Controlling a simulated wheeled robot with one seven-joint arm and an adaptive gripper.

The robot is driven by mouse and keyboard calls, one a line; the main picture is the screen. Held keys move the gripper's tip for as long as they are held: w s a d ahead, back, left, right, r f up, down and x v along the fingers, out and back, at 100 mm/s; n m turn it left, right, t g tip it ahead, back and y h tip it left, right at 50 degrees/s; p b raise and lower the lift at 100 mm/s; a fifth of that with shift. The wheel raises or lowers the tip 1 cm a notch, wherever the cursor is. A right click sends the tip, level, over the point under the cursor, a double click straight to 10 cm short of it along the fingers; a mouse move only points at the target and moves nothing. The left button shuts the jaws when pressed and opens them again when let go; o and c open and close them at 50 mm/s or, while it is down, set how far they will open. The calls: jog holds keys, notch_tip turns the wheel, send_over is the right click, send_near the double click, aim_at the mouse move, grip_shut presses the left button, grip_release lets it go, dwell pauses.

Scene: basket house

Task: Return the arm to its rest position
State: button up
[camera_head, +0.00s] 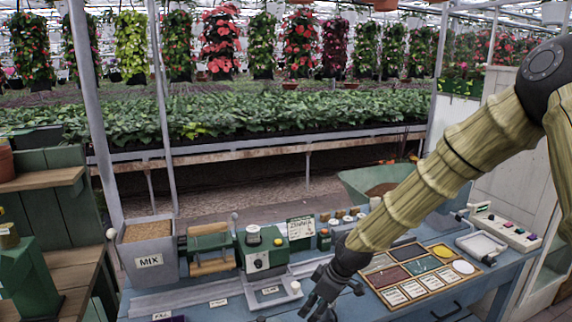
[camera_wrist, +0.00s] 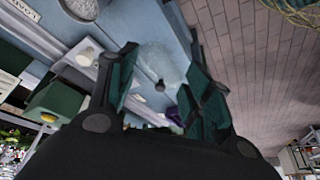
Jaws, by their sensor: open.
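My gripper (camera_head: 322,298) is at the end of my bamboo-textured arm, which reaches in from the right side of the head view. It hangs over the front part of the blue bench (camera_head: 372,306), left of the framed tray. In the wrist view, the fingers of my gripper (camera_wrist: 165,85) stand apart, with no object held between them. A translucent pale shape and a small dark spot show beyond the fingers; I cannot tell what they are.
The bench holds a MIX bin (camera_head: 148,262), a green roller device (camera_head: 209,248), a green-and-white machine (camera_head: 264,250), a framed tray of coloured compartments (camera_head: 415,272) and a panel with buttons (camera_head: 508,229). A green tub (camera_head: 360,184) stands behind. Wooden shelves (camera_head: 60,268) are at left.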

jog(key=s+d+f+m+g+h, duration=0.1)
jog(key=s+d+f+m, duration=0.2)
jog(key=s+f, duration=0.65)
jog(key=s+d+f+m, duration=0.35)
jog(key=s+f, duration=0.35)
jog(key=f, duration=0.5)
jog(key=s+d+f+m+h, duration=0.1)
jog(key=s+d+f+m, duration=0.1)
jog(key=s, duration=0.5)
jog(key=s+d+f+m+h, duration=0.1)
jog(key=s+d+f+m, duration=0.1)
jog(key=s, duration=0.5)
jog(key=s+d+f+m+h, duration=0.1)
jog(key=s+d+f+m, duration=0.1)
jog(key=s+d+f, duration=0.2)
jog(key=s, duration=0.3)
jog(key=shift+s+d+g, duration=0.4)
jog(key=shift+m, duration=0.25)
